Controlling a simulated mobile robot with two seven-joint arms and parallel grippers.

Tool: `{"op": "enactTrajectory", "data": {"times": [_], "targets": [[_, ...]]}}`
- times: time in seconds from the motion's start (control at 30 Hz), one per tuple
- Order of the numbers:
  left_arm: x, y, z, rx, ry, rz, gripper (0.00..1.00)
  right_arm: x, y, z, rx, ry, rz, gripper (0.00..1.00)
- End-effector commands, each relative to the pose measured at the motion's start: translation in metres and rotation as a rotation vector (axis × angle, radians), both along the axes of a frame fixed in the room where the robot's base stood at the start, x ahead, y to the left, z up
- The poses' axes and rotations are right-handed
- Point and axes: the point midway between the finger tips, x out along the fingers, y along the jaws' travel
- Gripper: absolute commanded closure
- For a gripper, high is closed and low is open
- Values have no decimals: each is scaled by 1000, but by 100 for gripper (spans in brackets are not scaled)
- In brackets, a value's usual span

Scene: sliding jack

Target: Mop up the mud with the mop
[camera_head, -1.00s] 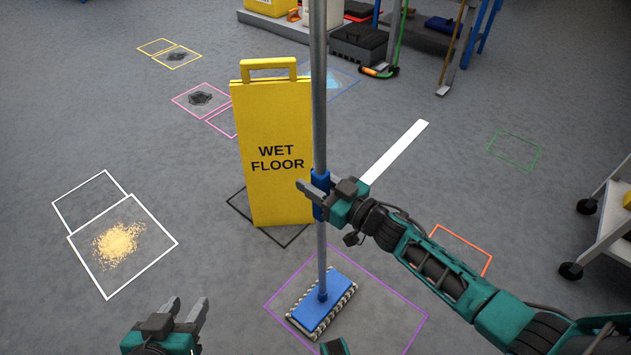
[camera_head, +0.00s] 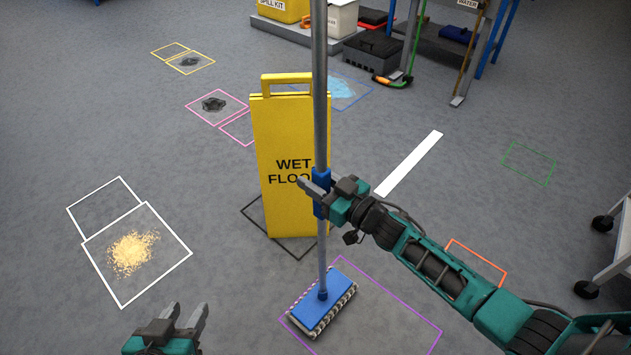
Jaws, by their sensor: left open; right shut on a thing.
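The mop stands upright at the centre, with a grey pole (camera_head: 320,100), a blue grip sleeve and a blue head (camera_head: 322,304) with a striped fringe. My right gripper (camera_head: 320,192) is shut on the pole at the blue sleeve. The mop head is low over the left part of a purple floor outline; I cannot tell whether it touches the floor. Two dark patches lie at the far left: one in a pink outline (camera_head: 213,104) and one in a yellow outline (camera_head: 190,61). I cannot tell which is mud. My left gripper (camera_head: 187,312) is open and empty at the bottom left.
A yellow wet floor sign (camera_head: 284,140) stands just behind the pole. Tan grains (camera_head: 132,252) lie in a white outline at left, and a blue puddle (camera_head: 342,88) lies behind the sign. A cart (camera_head: 613,250) is at right. Floor between the sign and white outlines is clear.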

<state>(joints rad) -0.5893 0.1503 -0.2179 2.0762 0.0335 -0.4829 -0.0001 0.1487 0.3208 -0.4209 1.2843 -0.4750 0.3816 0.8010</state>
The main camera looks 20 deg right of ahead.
Motion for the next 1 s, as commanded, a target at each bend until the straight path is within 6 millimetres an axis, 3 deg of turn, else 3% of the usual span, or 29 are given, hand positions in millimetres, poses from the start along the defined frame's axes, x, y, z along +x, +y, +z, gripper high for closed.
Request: {"op": "enactTrajectory", "data": {"times": [0.03,0.5,1.0], "targets": [[-3,1,5,3,7,1,57,1,0,11,3,-1,0,100],[-4,3,43,7,6,0,57,5,-3,49,3,-1,-8,100],[1,2,49,2,-2,3,57,6,-4,52,3,-1,-9,100]]}}
